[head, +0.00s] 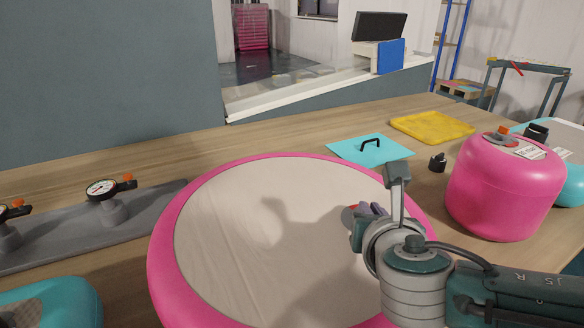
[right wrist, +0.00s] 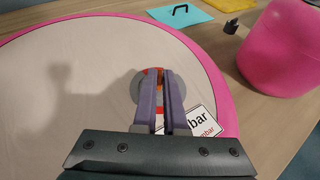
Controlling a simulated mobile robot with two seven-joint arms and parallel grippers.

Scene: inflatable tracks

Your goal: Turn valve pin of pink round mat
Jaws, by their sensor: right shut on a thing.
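The pink round mat (head: 163,235) lies on the wooden table, with a pink rim and a pale beige top. In the right wrist view its pink rim (right wrist: 208,72) curves around the far side. A grey round valve (right wrist: 137,88) with an orange-red valve pin (right wrist: 152,77) sits on the pale top near the right side. My right gripper (head: 358,213) is over that valve. In the right wrist view its purple fingers (right wrist: 163,82) are shut on the pin and hide much of it. My left gripper is not in view.
A tall pink inflated cylinder (head: 500,190) stands right of the mat, with a small black fitting (head: 437,162) near it. A turquoise sheet with a handle (head: 365,150) and a yellow tray (head: 432,128) lie behind. Pressure gauges (head: 105,190) stand on a grey board at left.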

